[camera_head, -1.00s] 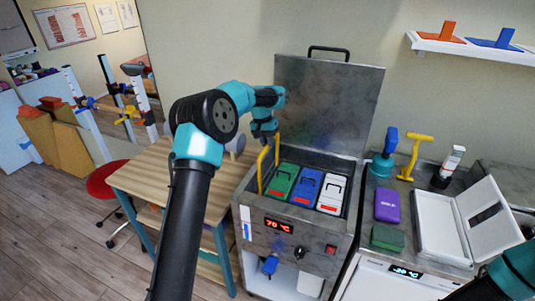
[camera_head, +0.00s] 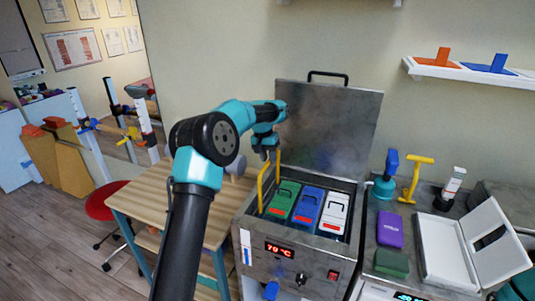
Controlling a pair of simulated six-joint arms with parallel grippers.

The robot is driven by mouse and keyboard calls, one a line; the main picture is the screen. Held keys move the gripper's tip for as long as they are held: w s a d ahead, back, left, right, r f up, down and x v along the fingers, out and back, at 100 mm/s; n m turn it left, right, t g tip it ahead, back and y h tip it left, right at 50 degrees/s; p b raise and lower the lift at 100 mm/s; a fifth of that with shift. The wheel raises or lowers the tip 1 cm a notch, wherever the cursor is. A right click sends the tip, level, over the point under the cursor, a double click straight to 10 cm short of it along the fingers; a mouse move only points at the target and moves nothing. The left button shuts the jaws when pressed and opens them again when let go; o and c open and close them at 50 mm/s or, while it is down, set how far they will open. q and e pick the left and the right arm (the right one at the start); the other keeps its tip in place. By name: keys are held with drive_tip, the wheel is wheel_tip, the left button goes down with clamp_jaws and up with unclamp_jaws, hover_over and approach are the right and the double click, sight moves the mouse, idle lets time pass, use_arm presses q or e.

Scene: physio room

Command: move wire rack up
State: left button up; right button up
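The wire rack shows mainly by its yellow handle (camera_head: 269,183), which stands up at the left end of the open steel tank (camera_head: 300,250). Green (camera_head: 284,200), blue (camera_head: 307,208) and white (camera_head: 334,213) packs stand in a row in the tank; the rack's lower part is hidden. My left gripper (camera_head: 266,153) points down at the top of the yellow handle. Whether its fingers are closed around the handle is too small to tell.
The tank's lid (camera_head: 328,130) stands open behind it. A wooden table (camera_head: 160,205) is at the left. At the right are a purple box (camera_head: 390,229), a dark green box (camera_head: 391,263), a white open case (camera_head: 445,250) and bottles. A shelf (camera_head: 465,72) hangs above.

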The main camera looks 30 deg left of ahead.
use_arm(q)
drive_tip(key=shift+r, duration=0.1)
drive_tip(key=a+r, duration=0.3)
drive_tip(key=r, duration=1.4)
drive_tip(key=shift+s+a, duration=0.15)
drive_tip(key=shift+f, duration=0.15)
